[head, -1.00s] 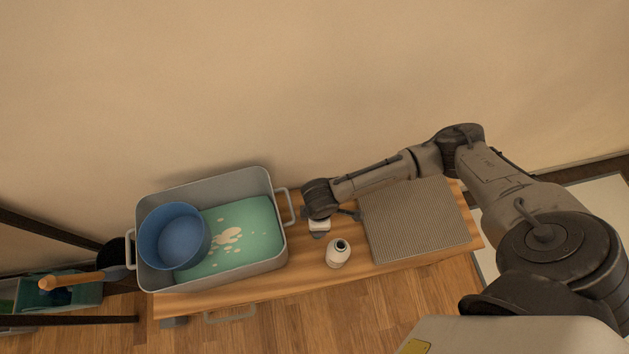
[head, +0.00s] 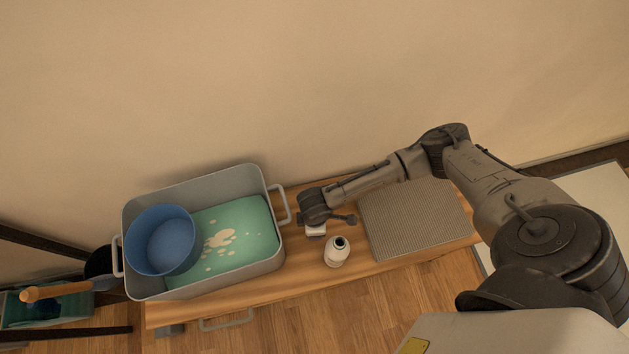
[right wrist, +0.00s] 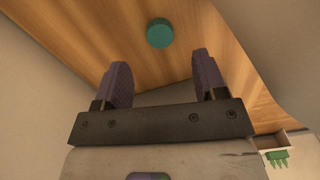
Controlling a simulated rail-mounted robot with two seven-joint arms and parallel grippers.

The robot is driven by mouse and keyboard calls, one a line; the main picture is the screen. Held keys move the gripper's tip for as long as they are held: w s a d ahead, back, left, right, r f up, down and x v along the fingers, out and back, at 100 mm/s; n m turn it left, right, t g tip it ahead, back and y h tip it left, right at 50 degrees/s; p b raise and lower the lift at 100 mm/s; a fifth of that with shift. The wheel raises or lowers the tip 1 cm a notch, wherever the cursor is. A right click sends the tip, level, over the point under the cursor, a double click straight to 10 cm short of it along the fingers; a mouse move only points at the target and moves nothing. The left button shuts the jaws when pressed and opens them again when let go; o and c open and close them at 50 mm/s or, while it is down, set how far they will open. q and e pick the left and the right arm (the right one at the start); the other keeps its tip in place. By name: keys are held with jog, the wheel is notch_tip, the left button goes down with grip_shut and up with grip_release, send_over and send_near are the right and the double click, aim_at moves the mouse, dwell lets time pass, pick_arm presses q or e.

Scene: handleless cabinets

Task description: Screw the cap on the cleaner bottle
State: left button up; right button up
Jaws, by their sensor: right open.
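The white bottle (head: 336,254) stands upright and uncapped on the wooden cabinet top, its dark round opening facing up. A teal round cap (right wrist: 160,33) lies on the wood in the right wrist view, ahead of the fingertips and apart from them. In the head view the cap is hidden by my right gripper. My right gripper (right wrist: 162,72) is open and empty, its two purple fingers spread. In the head view this gripper (head: 315,231) points down just left of and behind the bottle. My left gripper is not in view.
A grey tub (head: 275,262) with a blue bowl (head: 163,240) and a green board-like item (head: 235,235) stands left of the gripper. A ribbed grey mat (head: 414,219) lies right of the bottle. The wall rises behind. A wooden handle (head: 58,290) shows at far left.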

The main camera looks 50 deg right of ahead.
jog(key=shift+f, duration=0.45)
jog(key=shift+f, duration=0.15)
jog(key=shift+f+b, duration=0.25)
jog(key=shift+b, duration=0.15)
notch_tip(320, 180, down, 4)
jog(key=b, duration=0.3)
jog(key=shift+f, duration=0.25)
jog(key=shift+c, duration=1.2)
jog(key=c, duration=0.8)
jog(key=shift+r, duration=0.15)
